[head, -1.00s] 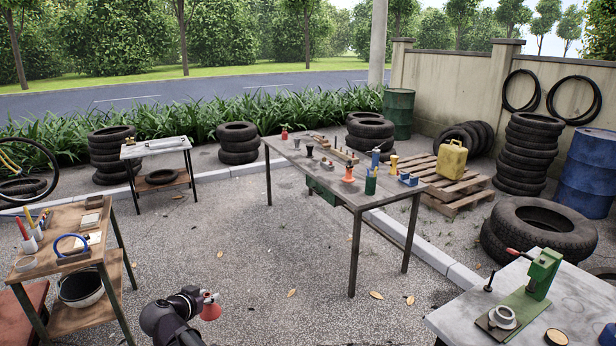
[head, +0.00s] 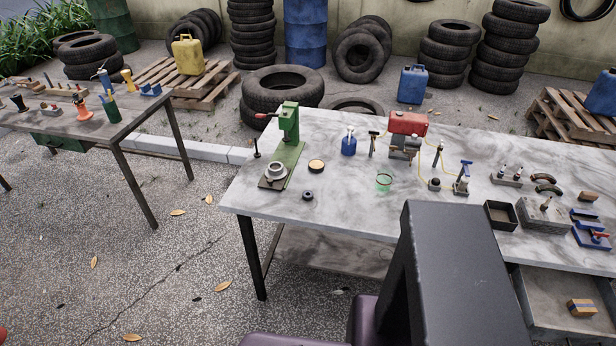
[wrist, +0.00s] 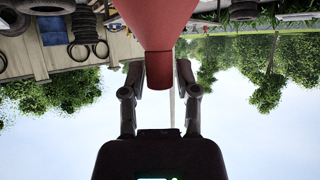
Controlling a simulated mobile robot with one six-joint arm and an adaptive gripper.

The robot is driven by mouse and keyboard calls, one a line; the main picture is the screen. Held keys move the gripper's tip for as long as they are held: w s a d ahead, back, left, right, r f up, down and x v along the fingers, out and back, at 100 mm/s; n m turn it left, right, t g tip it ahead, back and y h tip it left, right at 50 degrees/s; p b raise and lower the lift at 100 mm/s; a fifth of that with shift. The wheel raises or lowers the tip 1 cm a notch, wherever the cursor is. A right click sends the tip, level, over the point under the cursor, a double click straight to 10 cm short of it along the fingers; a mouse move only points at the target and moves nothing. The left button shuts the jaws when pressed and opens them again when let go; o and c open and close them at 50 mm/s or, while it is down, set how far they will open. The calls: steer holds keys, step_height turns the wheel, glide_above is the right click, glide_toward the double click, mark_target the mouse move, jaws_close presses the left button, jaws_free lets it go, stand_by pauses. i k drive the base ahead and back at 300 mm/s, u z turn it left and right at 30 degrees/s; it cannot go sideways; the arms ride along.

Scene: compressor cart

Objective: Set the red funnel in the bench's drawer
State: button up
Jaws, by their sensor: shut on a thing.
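The red funnel (wrist: 160,25) fills the top middle of the wrist view, with its spout pointing toward the wrist. My gripper (wrist: 159,76) is shut on it, one finger on each side of the spout. In the head view only a small red patch shows at the lower left edge, perhaps the funnel; my gripper is out of that view. The marble-topped bench (head: 330,205) stands at the right. The drawer's right part is cut off by the frame.
On the bench stand a green press (head: 288,150), a blue bottle (head: 348,145), a red machine (head: 407,124) and a dark open tray (head: 500,216). My dark body part covers the bench's front middle. Another table (head: 100,125) stands at left.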

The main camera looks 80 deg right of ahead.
mark_target(534, 303)
steer(key=z, duration=0.5)
steer(key=k, duration=0.15)
steer(key=z, duration=3.3)
steer(key=k, duration=0.1)
steer(key=z, duration=1.1)
